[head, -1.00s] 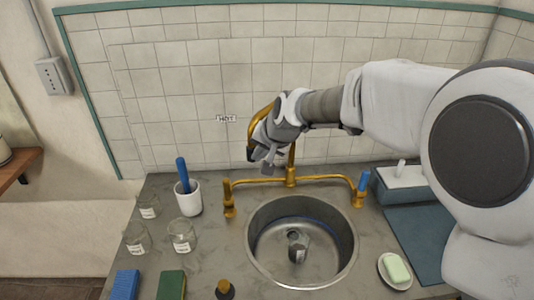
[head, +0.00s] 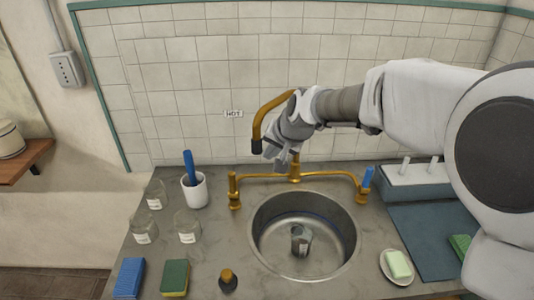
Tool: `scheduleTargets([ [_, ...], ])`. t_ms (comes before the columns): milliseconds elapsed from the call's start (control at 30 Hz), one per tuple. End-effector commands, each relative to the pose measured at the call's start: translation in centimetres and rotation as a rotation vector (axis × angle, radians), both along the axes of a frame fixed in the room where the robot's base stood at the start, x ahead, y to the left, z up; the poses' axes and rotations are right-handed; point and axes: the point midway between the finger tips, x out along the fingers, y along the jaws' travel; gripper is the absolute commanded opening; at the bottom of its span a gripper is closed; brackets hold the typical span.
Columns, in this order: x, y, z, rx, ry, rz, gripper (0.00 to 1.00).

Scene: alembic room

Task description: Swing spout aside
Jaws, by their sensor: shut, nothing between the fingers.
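The brass spout (head: 265,115) arches from the faucet's middle post out to the left in the head view, its dark tip hanging over the counter's back left of the basin. The faucet base (head: 296,178) spans the back of the round steel sink (head: 256,222). My gripper (head: 279,163) is shut and empty, just right of the spout's tip and in front of the post. It hides part of the spout and the post. I cannot tell whether it touches the spout.
A metal cup (head: 301,241) stands in the sink. A white mug with a blue-handled tool (head: 194,191), glass jars (head: 188,227), sponges (head: 174,278) and a small bottle (head: 228,281) stand left. A soap dish (head: 397,267) and blue-grey rack (head: 413,183) are right.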

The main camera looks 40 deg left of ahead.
Motion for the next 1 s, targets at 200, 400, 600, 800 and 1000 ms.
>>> scheduleTargets([
  [200, -1.1, -1.1, 2.1, 0.003, -0.005, 0.001, 0.0],
  [400, -3.0, -2.5, 5.2, 0.003, -0.004, 0.001, 0.0],
  [600, -4.3, -3.4, 7.3, 0.002, -0.001, 0.0, 0.0],
  [800, -4.8, -3.8, 8.0, 0.0, -0.001, 0.0, 0.0],
  [1000, -4.1, -5.8, 8.6, -0.014, -0.018, -0.019, 0.0],
])
